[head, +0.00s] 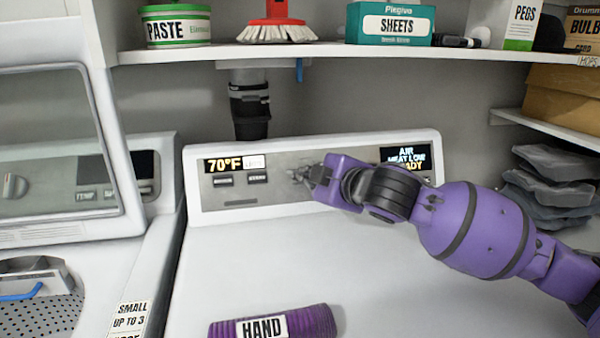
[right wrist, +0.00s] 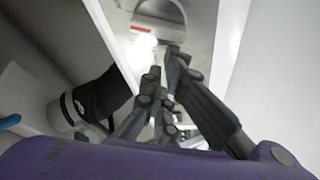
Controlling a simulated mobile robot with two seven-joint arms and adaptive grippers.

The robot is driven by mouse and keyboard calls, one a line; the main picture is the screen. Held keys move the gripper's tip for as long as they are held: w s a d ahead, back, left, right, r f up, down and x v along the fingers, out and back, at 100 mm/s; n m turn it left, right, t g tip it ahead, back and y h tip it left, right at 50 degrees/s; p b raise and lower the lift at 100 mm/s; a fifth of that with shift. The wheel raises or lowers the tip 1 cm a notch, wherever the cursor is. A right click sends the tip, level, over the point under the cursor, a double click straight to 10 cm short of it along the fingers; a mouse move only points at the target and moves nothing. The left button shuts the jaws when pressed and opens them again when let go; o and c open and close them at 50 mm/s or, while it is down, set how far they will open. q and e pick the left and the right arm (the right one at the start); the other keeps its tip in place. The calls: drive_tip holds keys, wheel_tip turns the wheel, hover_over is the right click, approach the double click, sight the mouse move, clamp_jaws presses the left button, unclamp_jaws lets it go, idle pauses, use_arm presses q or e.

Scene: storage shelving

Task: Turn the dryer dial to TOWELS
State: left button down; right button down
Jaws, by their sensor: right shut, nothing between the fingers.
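The dryer's control panel (head: 225,196) stands upright at the back of the white dryer top (head: 260,265). Its left display reads 70°F; its right one reads AIR, HEAT LOW, READY. My right gripper (head: 303,174) is shut and empty, reaching in from the right to the middle of the panel. It covers the place between the displays, so I cannot make out the dial or its setting in the head view. In the right wrist view the fingers (right wrist: 167,58) point towards a pale rounded shape (right wrist: 158,14) with a red mark; contact cannot be told. My left gripper is not in view.
A purple ribbed roll labelled HAND (head: 290,325) lies on the dryer top in front. A shelf (head: 330,53) with boxes and a brush (head: 277,22) hangs above the panel. A black hose (head: 250,105) runs behind it. An open-lidded washer (head: 60,210) stands left.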

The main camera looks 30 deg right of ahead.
idle(0.4)
drive_tip(key=shift+d, duration=0.1)
drive_tip(key=shift+s+n+p, duration=0.1)
drive_tip(key=shift+n+p, duration=0.3)
drive_tip(key=shift+p, duration=0.35)
drive_tip(key=shift+f+p, duration=0.1)
drive_tip(key=shift+p, duration=0.35)
